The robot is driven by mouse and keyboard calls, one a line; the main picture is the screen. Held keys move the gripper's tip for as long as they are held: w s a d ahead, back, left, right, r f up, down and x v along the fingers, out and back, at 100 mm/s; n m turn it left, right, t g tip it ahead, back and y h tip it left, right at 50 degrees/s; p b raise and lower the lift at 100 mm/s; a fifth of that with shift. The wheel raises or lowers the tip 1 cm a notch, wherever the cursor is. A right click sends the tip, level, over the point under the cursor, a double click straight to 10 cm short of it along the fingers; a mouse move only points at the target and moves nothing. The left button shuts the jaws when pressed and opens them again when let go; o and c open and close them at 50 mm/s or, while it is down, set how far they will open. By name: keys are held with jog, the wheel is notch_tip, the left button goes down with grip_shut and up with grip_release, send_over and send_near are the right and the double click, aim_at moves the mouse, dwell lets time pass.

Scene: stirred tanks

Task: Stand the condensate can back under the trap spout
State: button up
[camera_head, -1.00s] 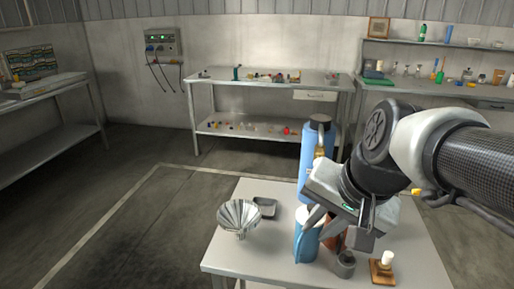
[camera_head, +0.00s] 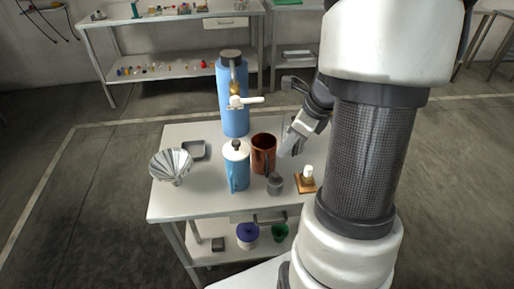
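A tall blue cylinder (camera_head: 233,108) stands at the back of the small table, with a brass tap and white lever (camera_head: 240,100) on its front; this looks like the trap spout. A copper-brown can (camera_head: 263,153) stands upright in front of it and to the right. A blue lidded jug (camera_head: 237,167) stands upright just left of the can, below the tap in the picture. I cannot tell for sure which vessel is the condensate can. My gripper (camera_head: 289,146) is right of the copper can, pointing down, apart from the jug; its finger gap is unclear.
A fluted metal funnel (camera_head: 171,166) and a dark square tray (camera_head: 195,150) are on the left of the table (camera_head: 200,202). A small grey cup (camera_head: 275,184) and a wooden block with a white knob (camera_head: 306,178) stand at the front right. The front left tabletop is clear.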

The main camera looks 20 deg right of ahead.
aim_at(267, 177)
jog(key=b+x, duration=0.3)
jog(key=x, duration=1.1)
jog(key=shift+s+d, duration=0.1)
grip_shut()
